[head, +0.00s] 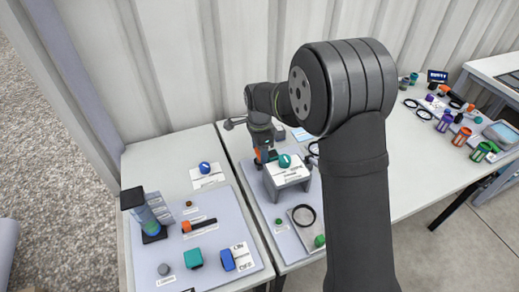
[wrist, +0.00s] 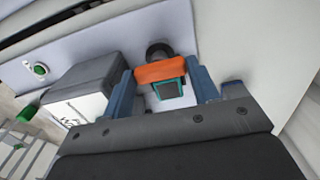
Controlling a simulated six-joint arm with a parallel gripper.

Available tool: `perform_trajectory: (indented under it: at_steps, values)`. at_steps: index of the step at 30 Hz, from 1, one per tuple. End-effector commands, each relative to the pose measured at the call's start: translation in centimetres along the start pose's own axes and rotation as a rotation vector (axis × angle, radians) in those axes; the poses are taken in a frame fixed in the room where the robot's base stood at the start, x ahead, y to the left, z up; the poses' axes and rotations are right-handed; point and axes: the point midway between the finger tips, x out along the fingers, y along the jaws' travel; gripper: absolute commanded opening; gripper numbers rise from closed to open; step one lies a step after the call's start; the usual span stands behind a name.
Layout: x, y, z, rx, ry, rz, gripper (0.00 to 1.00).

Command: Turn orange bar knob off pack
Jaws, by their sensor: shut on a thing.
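The orange bar knob (wrist: 160,71) sits between the two blue fingers of my gripper (wrist: 164,88) in the wrist view. My gripper is shut on it, one finger at each end of the bar. A black round part (wrist: 159,48) shows just beyond the bar, and a dark square with a teal edge (wrist: 168,90) shows on its near side. In the head view my gripper (head: 264,158) is low over the grey mat, and a bit of the orange knob (head: 257,154) shows beside it. How far the knob is turned cannot be told.
A grey block with a white labelled face (wrist: 75,100) stands close to the left finger; in the head view this stand (head: 287,178) carries a teal knob (head: 284,160). The left mat (head: 225,205) holds several parts, including an orange-and-black one (head: 199,225).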

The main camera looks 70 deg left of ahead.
Motion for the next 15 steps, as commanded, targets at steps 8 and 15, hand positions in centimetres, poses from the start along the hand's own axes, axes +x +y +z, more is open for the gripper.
perform_trajectory:
  at_steps: [8,15]
  values:
    - [-0.14,-0.09,-0.03,0.003,-0.001,-0.003,0.58]
    - [-0.07,-0.04,-0.01,0.002,-0.001,-0.002,0.76]
